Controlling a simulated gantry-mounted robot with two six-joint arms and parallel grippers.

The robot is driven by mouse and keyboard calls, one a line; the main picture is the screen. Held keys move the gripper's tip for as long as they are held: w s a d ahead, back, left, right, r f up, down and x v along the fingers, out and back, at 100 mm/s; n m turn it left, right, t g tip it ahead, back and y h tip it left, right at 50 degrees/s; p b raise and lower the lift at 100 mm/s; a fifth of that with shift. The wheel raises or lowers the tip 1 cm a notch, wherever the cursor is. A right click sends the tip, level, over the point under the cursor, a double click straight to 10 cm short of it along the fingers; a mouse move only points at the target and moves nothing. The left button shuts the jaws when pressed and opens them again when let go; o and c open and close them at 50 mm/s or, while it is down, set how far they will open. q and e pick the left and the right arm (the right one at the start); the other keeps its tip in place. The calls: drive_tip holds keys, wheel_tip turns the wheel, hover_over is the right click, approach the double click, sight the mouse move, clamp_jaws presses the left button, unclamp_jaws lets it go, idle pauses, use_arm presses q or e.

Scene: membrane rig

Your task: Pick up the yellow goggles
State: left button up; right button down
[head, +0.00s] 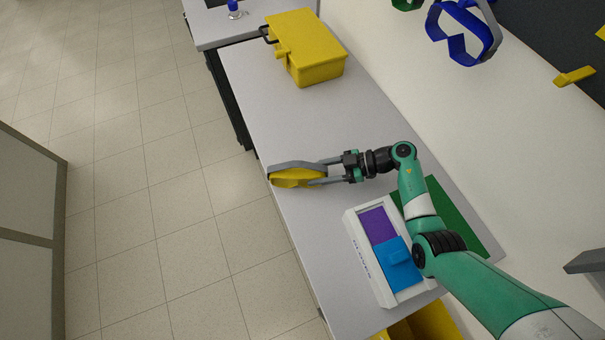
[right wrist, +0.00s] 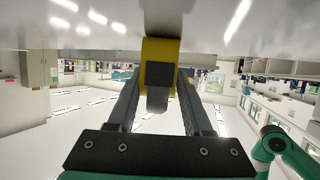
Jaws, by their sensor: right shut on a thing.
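The yellow goggles (head: 297,178), with a grey band, are at the left edge of the bench in the head view. My right gripper (head: 326,170) reaches them from the right and is shut on them. In the right wrist view, a yellow part of the goggles (right wrist: 160,58) with a dark grey piece shows between my right fingertips (right wrist: 160,80). I cannot tell whether the goggles touch the bench. My left gripper is not in view.
A yellow toolbox (head: 312,70) stands farther back on the grey bench (head: 262,108). A white tray (head: 357,237) with purple and blue pieces lies near a green mat (head: 440,205). Blue goggles (head: 460,48) are at the wall. The bench between toolbox and goggles is clear.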

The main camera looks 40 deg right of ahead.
sight(312, 166)
drive_tip(key=shift+r, duration=0.1)
drive_tip(key=shift+r, duration=0.25)
drive_tip(key=r+p, duration=0.1)
drive_tip(key=r, duration=0.1)
drive_tip(key=r+p, duration=0.1)
drive_tip(key=shift+w+a+r+p, duration=0.2)
drive_tip(key=shift+w+r+p, duration=0.1)
drive_tip(key=shift+r+p, duration=0.05)
drive_tip(key=w+r, duration=0.1)
drive_tip(key=w+a+r+p, duration=0.1)
drive_tip(key=r, duration=0.1)
drive_tip(key=w+a+r, duration=0.1)
drive_tip(key=shift+w+r, duration=0.1)
drive_tip(key=shift+r, duration=0.15)
drive_tip(key=w+a+r+p, duration=0.4)
drive_tip(key=w+r, duration=0.3)
drive_tip(key=w, duration=0.1)
drive_tip(key=shift+w+a+r, duration=0.15)
drive_tip(key=shift+a, duration=0.2)
